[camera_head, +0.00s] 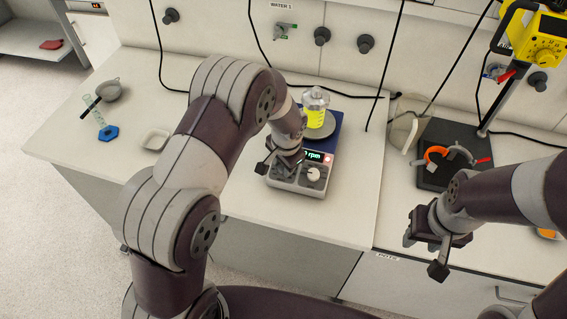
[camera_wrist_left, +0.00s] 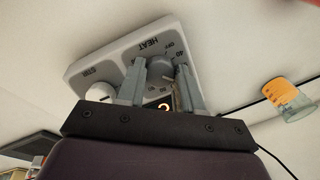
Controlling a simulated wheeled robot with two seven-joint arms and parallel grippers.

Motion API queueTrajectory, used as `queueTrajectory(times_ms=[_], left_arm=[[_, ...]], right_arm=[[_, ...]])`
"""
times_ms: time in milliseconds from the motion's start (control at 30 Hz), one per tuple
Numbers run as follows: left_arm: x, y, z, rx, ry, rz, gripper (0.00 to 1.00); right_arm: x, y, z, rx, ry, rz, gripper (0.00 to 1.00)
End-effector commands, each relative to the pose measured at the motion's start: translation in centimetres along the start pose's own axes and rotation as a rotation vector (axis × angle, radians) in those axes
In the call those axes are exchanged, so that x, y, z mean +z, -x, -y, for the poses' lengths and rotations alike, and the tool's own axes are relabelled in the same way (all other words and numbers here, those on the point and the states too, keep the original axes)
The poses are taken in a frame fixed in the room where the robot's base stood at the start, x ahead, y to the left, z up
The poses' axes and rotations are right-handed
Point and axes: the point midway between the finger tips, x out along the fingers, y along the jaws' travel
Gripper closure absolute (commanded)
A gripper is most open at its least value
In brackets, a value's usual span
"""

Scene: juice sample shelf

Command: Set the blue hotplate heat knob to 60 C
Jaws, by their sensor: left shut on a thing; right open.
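The blue hotplate (camera_head: 331,133) stands on the bench with a grey front panel and a lit green display. A flask of yellow liquid (camera_head: 317,112) sits on its round plate. My left gripper (camera_head: 279,166) is over the panel's left side. In the left wrist view its fingers are shut around the grey heat knob (camera_wrist_left: 159,68), beside the HEAT label and a scale with OFF and 40. The knob's pointer cannot be made out. The white stir knob (camera_head: 313,173) is to the right, clear of the fingers. My right gripper (camera_head: 427,254) is open and empty near the front edge.
A stand with a dark base (camera_head: 439,177) and a yellow device (camera_head: 538,45) is at the right. A white dish (camera_head: 156,139) and a blue-footed cylinder (camera_head: 107,131) are at the left. A clear container with orange (camera_wrist_left: 284,98) shows in the wrist view.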

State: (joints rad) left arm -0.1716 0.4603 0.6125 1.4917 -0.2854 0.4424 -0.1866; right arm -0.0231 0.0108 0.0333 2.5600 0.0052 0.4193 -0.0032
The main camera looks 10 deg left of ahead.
Motion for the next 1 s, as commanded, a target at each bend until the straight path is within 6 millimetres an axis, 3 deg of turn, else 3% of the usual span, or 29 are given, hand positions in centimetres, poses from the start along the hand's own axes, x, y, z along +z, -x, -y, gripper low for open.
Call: queueTrajectory(times_ms=[333, 367, 400, 433, 767, 867, 1000], left_arm=[[0.1, -0.1, -0.1, 0.001, -0.001, 0.002, 0.95], [0.1, -0.1, -0.1, 0.001, -0.001, 0.002, 0.55], [0.1, -0.1, -0.1, 0.001, -0.001, 0.002, 0.42], [0.1, -0.1, -0.1, 0.001, -0.001, 0.002, 0.39], [0.0, 0.5, 0.0, 0.000, -0.001, 0.000, 0.39], [-0.1, 2.2, 0.0, -0.001, 0.001, -0.003, 0.39], [-0.1, 6.1, 0.0, -0.002, 0.000, -0.005, 0.39]], right_arm=[[0.0, 0.0, 0.0, 0.000, 0.000, 0.000, 0.57], [0.0, 0.0, 0.0, 0.000, 0.000, 0.000, 0.57], [0.0, 0.0, 0.0, 0.000, 0.000, 0.000, 0.57], [0.0, 0.0, 0.0, 0.000, 0.000, 0.000, 0.57], [0.0, -0.2, 0.0, 0.000, 0.000, 0.000, 0.57], [0.1, -0.8, 0.0, 0.000, 0.000, 0.000, 0.57], [0.2, -1.7, 0.0, 0.000, 0.000, 0.000, 0.57]])
